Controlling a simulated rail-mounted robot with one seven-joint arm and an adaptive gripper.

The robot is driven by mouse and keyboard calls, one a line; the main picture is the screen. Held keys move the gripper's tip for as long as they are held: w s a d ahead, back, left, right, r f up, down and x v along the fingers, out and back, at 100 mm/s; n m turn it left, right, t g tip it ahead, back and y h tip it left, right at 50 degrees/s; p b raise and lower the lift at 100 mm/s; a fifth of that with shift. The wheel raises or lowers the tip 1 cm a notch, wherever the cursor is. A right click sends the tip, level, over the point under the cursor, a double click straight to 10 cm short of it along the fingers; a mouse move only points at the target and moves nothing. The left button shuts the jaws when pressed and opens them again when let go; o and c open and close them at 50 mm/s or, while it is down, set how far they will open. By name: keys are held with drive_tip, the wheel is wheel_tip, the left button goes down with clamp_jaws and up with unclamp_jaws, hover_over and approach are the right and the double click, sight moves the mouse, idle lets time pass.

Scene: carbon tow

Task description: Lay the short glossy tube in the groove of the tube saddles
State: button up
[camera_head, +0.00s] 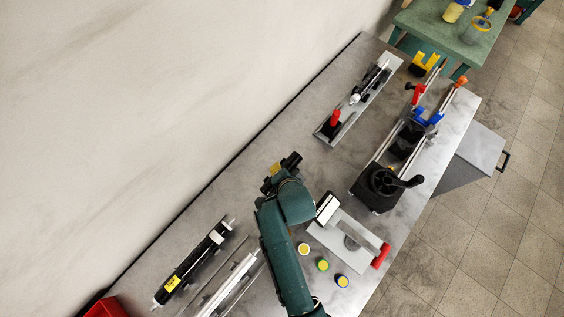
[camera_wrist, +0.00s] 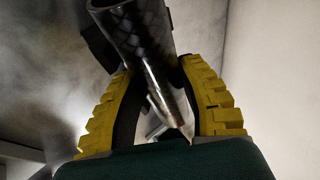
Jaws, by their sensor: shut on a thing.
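My gripper (camera_head: 273,180) is above the bench, left of its middle, with its yellow-padded fingers shut on a short glossy black tube (camera_head: 291,160). In the wrist view the tube (camera_wrist: 130,32) has a woven carbon sheen and an open round end toward the top. It slants down between the ribbed yellow finger pads (camera_wrist: 160,100), and its lower part narrows to a bright glint. The tube is held clear of any saddle that I can see. I cannot tell the tube saddles apart for certain; pale grooved rails (camera_head: 238,287) lie at the lower left, partly cut off.
A long black cylinder with yellow labels (camera_head: 190,262) lies lower left. A grey tray (camera_head: 378,88) with tools stands at the back. A cranked rail fixture (camera_head: 385,183) is at right. A red-handled plate (camera_head: 338,248) and several small pots (camera_head: 323,264) lie near my arm.

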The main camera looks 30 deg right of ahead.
drive_tip(key=o, duration=1.2)
drive_tip(key=shift+f, duration=0.1)
drive_tip(key=v, duration=1.2)
